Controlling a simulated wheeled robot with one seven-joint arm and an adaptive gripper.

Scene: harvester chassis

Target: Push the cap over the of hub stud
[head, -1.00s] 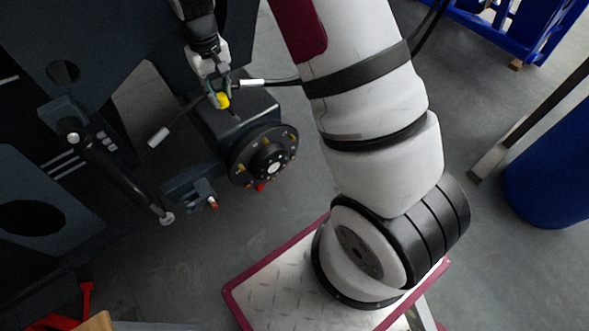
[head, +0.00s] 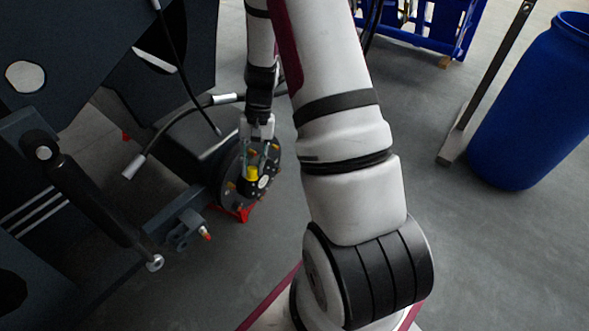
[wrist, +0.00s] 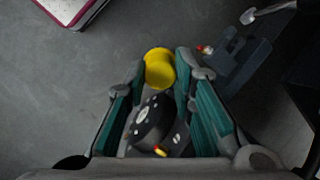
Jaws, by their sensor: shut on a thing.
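A yellow cap (head: 251,175) is held at the fingertips of my gripper (head: 259,152), which is shut on it. In the wrist view the cap (wrist: 159,69) sits between the tips of the two teal-padded fingers (wrist: 161,80). The round dark hub (head: 240,190) is behind the cap in the head view, with several small yellowish studs around its face. In the wrist view the hub's centre (wrist: 150,123) shows between the fingers, with one yellow-tipped stud (wrist: 160,151) near the palm. I cannot tell whether the cap touches a stud. My gripper hides part of the hub.
A dark bracket (head: 178,232) with a red-tipped fitting is left of the hub, near a black cylinder rod (head: 95,205). A hose with a silver end (head: 134,166) hangs beside the axle housing. A blue barrel (head: 530,110) stands right. Grey floor lies around.

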